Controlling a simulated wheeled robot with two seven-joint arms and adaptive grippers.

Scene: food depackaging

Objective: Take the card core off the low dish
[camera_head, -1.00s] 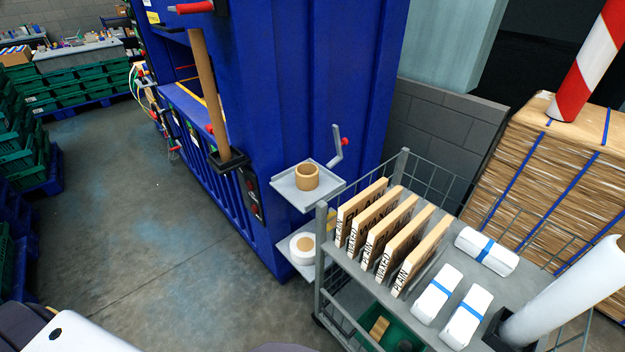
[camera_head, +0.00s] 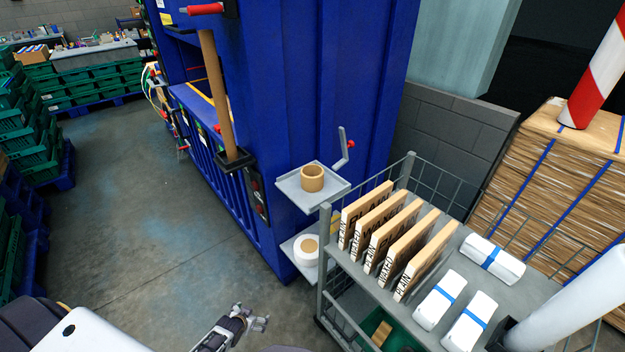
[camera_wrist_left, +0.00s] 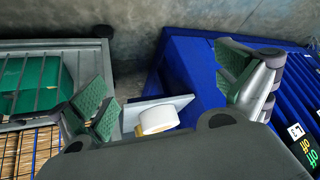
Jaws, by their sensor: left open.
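My right gripper is not in view.
A grey wire trolley (camera_head: 350,262) with upright boards (camera_head: 390,230) and white packs stands right of the dish. Floor (camera_head: 150,220) on the left is clear.

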